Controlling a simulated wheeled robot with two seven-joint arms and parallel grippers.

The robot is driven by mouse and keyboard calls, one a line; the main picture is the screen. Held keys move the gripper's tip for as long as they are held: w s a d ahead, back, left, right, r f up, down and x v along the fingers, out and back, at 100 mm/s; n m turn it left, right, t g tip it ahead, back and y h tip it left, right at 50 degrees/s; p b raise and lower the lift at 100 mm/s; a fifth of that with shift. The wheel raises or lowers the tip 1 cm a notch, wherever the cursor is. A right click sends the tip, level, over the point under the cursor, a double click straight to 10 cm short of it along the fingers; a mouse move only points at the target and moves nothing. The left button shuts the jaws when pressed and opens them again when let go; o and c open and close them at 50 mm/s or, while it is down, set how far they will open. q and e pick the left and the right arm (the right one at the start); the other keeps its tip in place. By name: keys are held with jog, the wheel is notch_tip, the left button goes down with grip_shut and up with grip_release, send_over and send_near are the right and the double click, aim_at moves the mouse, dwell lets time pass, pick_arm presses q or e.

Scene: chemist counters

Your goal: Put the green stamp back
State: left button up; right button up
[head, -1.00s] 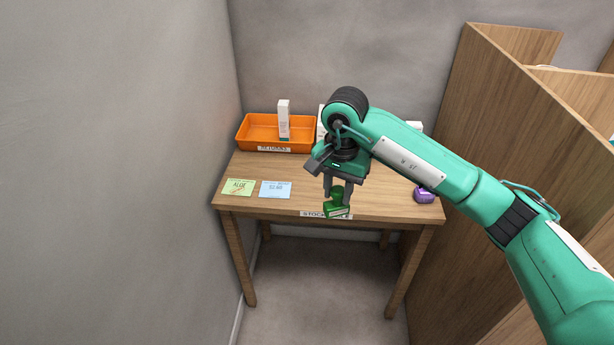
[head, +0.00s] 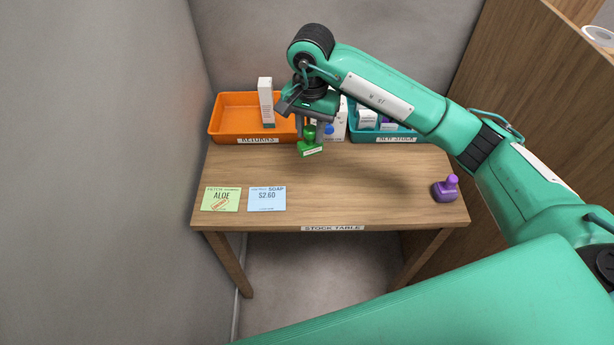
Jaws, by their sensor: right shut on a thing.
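The green stamp (head: 310,148) is a small block with a knob handle and a pale label on its front. My right gripper (head: 312,125) is shut on its handle from above. The stamp is over the back part of the stock table (head: 330,185), in front of the gap between the orange and teal trays. I cannot tell whether its base touches the table. My left gripper is not in view.
The orange returns tray (head: 225,136) holds a white box (head: 265,100). The teal new stock tray (head: 400,136) holds small boxes.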

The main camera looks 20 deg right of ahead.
aim_at(311, 144)
jog(key=f+p, duration=0.2)
jog(key=f, duration=0.4)
jog(key=shift+s+f, duration=0.2)
notch_tip(311, 144, down, 11)
jog(key=p, duration=0.3)
jog(key=shift+w, duration=0.1)
jog(key=shift+f, duration=0.25)
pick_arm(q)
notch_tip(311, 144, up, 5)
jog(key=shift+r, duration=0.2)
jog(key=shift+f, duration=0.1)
pick_arm(e)
jog(key=shift+f, duration=0.1)
jog(key=shift+f+b, duration=0.15)
jog(key=shift+b, duration=0.15)
jog(key=o, duration=0.8)
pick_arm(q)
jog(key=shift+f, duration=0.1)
